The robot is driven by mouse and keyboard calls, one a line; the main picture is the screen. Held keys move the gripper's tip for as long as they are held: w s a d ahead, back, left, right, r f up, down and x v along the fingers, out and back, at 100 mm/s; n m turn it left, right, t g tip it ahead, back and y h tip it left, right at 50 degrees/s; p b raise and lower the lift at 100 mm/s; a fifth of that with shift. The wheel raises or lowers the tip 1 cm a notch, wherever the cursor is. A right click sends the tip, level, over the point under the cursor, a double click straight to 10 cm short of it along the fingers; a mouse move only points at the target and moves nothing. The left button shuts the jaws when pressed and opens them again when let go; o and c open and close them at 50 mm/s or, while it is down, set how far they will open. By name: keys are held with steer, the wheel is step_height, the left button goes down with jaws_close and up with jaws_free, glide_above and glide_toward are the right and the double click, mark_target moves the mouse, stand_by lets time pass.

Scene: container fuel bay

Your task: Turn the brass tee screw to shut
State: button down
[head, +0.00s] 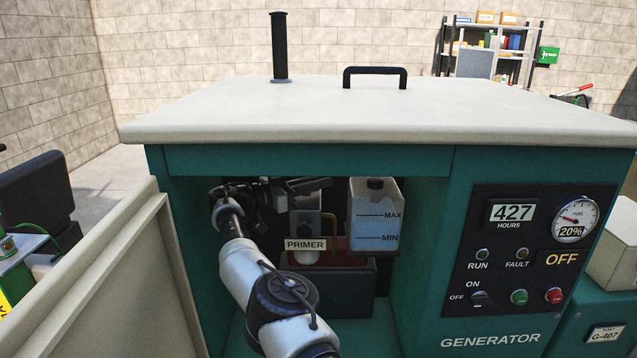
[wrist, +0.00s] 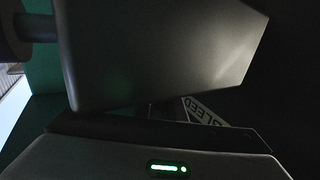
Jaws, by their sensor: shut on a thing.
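My gripper (head: 310,185) is inside the open generator bay, up under the top edge, left of the tank marked MAX and MIN. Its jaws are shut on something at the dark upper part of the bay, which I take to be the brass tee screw. No brass shows in either view; the screw is hidden by the gripper and shadow. In the wrist view a large dark grey block fills the upper middle, and a partly covered BLEED label (wrist: 205,110) shows upside down just behind the gripper body.
The translucent tank (head: 375,222) stands close on the right. A PRIMER label (head: 305,245) is on the part below my gripper. The open door panel (head: 115,275) stands at the left. The generator top (head: 370,112) overhangs the bay. The control panel (head: 533,265) reads OFF.

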steer(key=c, duration=1.8)
jaws_free()
steer(key=shift+c, duration=0.2)
steer(key=shift+w+a+f+n+t+y, duration=0.1)
steer(key=shift+w+a+n+t+y, duration=0.25)
steer(key=shift+n+t, duration=0.3)
